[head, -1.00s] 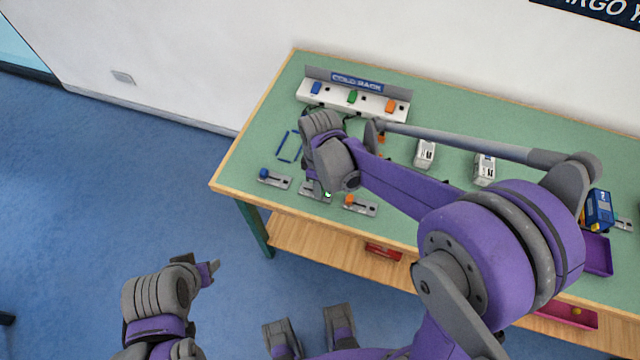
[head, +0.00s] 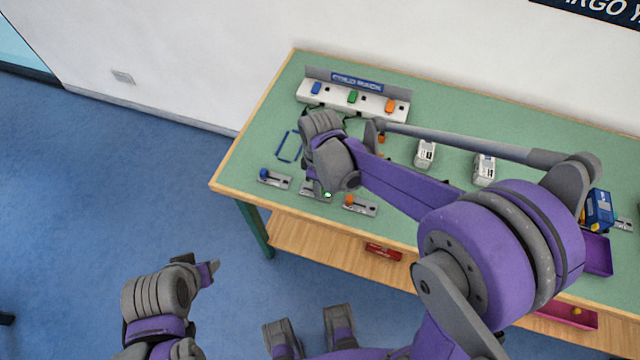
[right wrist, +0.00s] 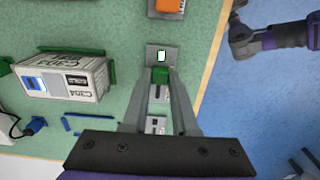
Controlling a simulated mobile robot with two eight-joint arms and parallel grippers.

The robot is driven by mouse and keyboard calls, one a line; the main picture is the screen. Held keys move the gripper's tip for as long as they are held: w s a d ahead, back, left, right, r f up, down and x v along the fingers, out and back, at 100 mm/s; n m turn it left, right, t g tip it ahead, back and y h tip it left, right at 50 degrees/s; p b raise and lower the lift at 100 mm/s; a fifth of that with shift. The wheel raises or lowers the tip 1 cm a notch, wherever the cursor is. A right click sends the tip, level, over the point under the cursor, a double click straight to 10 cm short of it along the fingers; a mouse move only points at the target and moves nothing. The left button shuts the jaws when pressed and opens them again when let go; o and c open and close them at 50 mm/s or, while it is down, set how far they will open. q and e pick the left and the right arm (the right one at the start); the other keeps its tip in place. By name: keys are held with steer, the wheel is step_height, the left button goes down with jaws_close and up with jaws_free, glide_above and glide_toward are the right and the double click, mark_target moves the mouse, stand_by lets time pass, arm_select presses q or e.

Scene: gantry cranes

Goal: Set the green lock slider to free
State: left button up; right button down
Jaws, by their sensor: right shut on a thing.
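The green lock slider is the middle of three sliders near the table's front left edge. The lit lamp (right wrist: 161,57) lies just beyond the knob. My left gripper (head: 207,270) hangs over the floor, away from the table; its opening is unclear.
A blue-knob slider (head: 274,178) lies to the left and an orange-knob slider (head: 360,205) close on the right. A white rack (head: 335,95) with blue, green and orange parts stands behind. White boxes (head: 425,153) (head: 485,169) stand to the right on the green table.

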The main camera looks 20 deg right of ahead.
mark_target(304, 188)
steer(key=a, duration=0.1)
steer(key=w+a, duration=0.2)
steer(key=shift+w+a, duration=0.25)
steer(key=shift+a, duration=0.1)
steer(key=c, duration=0.7)
jaws_free()
step_height(304, 188, up, 11)
steer(key=shift+f+p, duration=0.1)
steer(key=shift+p, duration=0.25)
